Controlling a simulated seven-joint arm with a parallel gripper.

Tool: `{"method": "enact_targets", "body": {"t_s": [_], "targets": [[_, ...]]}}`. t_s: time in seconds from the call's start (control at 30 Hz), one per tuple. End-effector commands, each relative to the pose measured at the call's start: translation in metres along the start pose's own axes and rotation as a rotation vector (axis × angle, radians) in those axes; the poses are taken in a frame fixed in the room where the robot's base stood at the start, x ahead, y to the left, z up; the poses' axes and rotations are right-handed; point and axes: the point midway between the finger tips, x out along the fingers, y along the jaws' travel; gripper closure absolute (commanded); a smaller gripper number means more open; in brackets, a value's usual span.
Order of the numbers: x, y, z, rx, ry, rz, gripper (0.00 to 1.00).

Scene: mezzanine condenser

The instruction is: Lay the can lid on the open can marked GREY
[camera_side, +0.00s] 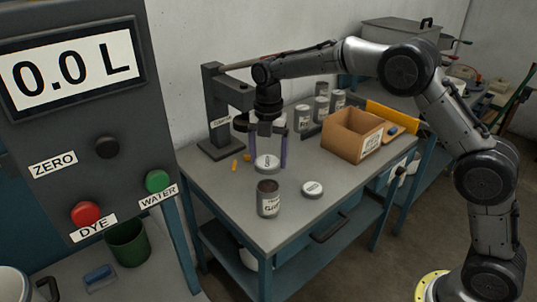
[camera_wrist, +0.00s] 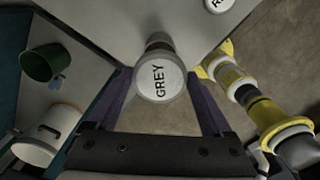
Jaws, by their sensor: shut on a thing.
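My gripper (camera_side: 268,165) is shut on a round white can lid (camera_side: 266,162), held level between its two purple fingers above the bench. In the wrist view the lid (camera_wrist: 160,82) reads GREY and sits between the fingers. An open dark-rimmed can (camera_side: 268,200) stands upright on the bench, nearer the side camera than the lid and apart from it; its label is too small to read surely. In the wrist view the can (camera_wrist: 158,42) shows partly behind the lid, which hides most of it.
A second white lid (camera_side: 312,189) lies on the bench (camera_side: 235,205) to the can's right. A cardboard box (camera_side: 352,138) and several grey cans (camera_side: 303,118) stand farther back. A dark stand (camera_side: 218,125) rises at the left rear. The bench's front left is clear.

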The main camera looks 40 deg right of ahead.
Motion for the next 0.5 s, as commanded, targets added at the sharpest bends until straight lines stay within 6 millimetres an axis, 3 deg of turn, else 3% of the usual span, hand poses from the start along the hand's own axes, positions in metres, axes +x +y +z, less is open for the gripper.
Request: {"method": "enact_targets", "body": {"t_s": [0.5], "targets": [[0.037,-0.001,0.000,0.001,0.001,-0.002,0.69]]}}
